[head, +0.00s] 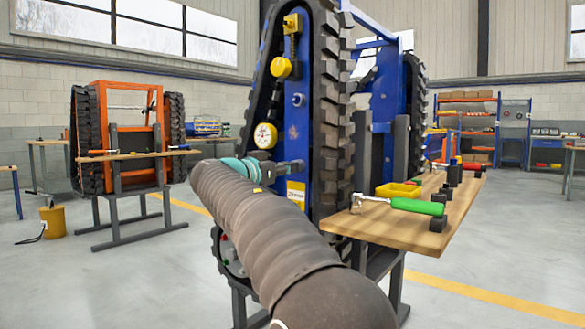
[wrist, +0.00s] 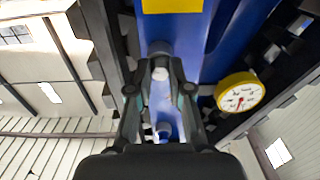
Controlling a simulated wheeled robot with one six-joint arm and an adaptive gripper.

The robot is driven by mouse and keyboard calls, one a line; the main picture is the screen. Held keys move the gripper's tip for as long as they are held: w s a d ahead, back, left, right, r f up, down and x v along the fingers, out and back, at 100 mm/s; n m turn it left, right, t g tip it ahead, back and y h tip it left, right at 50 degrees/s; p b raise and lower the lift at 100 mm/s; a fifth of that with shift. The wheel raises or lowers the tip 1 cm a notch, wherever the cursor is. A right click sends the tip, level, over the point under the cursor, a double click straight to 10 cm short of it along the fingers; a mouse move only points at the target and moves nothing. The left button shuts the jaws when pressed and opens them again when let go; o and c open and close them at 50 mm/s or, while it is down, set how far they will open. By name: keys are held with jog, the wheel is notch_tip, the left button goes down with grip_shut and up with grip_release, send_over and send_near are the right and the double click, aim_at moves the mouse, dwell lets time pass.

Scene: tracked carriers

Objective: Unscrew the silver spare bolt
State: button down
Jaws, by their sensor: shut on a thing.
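My gripper (head: 297,167) reaches the blue side panel (head: 298,133) of the tracked carrier in the head view. In the wrist view its two fingers (wrist: 161,76) are closed around a silver bolt head (wrist: 160,73) in front of that panel. The bolt is hidden behind the fingers in the head view. I cannot tell how deep it sits in the panel. Another round bolt or knob (head: 298,100) is on the panel above the gripper. It also shows between the finger linkages in the wrist view (wrist: 164,128).
Dark track (head: 332,100) borders the panel. An orange carrier (head: 127,130) stands at far left.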

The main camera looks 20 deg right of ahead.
jog(key=shift+n+p, duration=2.65)
jog(key=shift+n, duration=2.25)
jog(key=n+p, duration=0.8)
jog(key=n, duration=0.1)
jog(key=shift+n, duration=0.4)
jog(key=shift+r, duration=0.1)
